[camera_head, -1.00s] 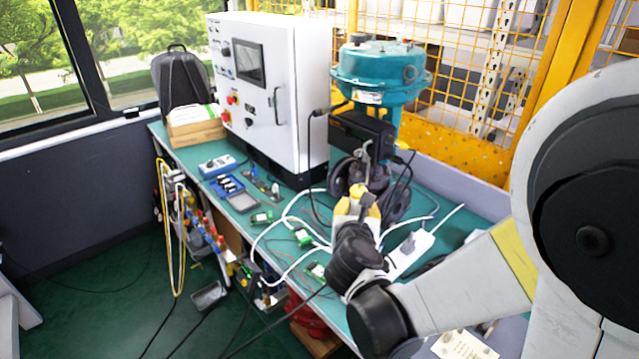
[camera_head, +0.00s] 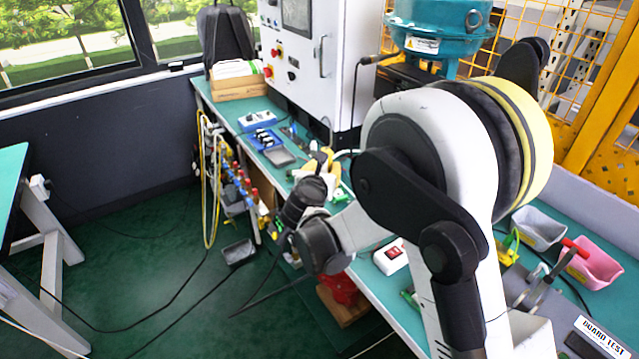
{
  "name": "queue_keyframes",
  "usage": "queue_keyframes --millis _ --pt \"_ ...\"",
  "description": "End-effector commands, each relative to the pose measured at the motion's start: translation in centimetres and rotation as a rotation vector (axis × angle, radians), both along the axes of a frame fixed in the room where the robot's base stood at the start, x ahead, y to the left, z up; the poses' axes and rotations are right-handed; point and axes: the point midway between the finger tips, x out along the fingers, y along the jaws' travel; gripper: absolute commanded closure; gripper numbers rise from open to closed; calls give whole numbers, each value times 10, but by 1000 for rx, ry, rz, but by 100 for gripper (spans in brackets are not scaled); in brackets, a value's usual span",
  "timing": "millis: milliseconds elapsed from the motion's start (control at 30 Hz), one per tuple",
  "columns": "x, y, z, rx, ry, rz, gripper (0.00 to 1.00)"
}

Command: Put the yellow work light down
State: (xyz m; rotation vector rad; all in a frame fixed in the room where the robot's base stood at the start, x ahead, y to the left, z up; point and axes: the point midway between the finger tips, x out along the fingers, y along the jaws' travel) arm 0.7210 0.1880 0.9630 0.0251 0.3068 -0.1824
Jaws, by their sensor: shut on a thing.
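My gripper (camera_head: 318,168) is near the middle of the picture, at the front edge of the green bench beside the small parts. It is small and partly blurred against the clutter. It is shut on the yellow work light (camera_head: 323,157), of which only a small yellow patch shows at the gripper's end. The light's shape and the fingertips are hard to make out. I cannot tell whether the light touches anything on the bench. My arm hides the bench to the right of the gripper.
A blue tray (camera_head: 265,139) and white control box (camera_head: 258,120) lie on the bench (camera_head: 229,108) near the cabinet (camera_head: 335,75). Grey (camera_head: 539,229) and pink (camera_head: 592,265) bins stand at right. Hoses (camera_head: 207,190) hang off the front edge. Another table (camera_head: 10,170) stands far left.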

Motion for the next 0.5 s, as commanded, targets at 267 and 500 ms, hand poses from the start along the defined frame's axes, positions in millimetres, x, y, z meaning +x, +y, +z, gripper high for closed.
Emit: queue_keyframes --millis 267,500 --pt "19 29 -22 -1 -1 0 100" --pt "19 30 -53 0 -1 -1 100"
